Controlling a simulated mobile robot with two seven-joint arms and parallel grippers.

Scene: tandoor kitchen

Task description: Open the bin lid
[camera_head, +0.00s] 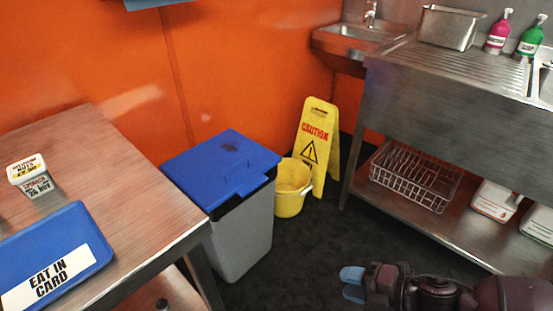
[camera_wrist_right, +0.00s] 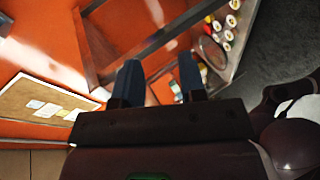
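The bin has a grey body (camera_head: 243,237) and a blue lid (camera_head: 205,163). It stands on the dark floor between the steel table and the orange wall. The lid lies over the top of the bin, with a dark band visible below its right edge. A raised handle and a dark smudge show on the lid. My right gripper (camera_head: 353,284) is low at the lower right, well apart from the bin. Its blue fingers are spread with nothing between them, as the right wrist view also shows (camera_wrist_right: 160,82). The bin is not recognisable there. My left gripper is out of view.
A yellow bucket (camera_head: 290,203) and a yellow caution sign (camera_head: 313,150) stand right of the bin. The steel table (camera_head: 130,165) is close on its left. A sink unit (camera_head: 440,110) with a wire basket (camera_head: 415,178) below fills the right. Dark floor lies open between.

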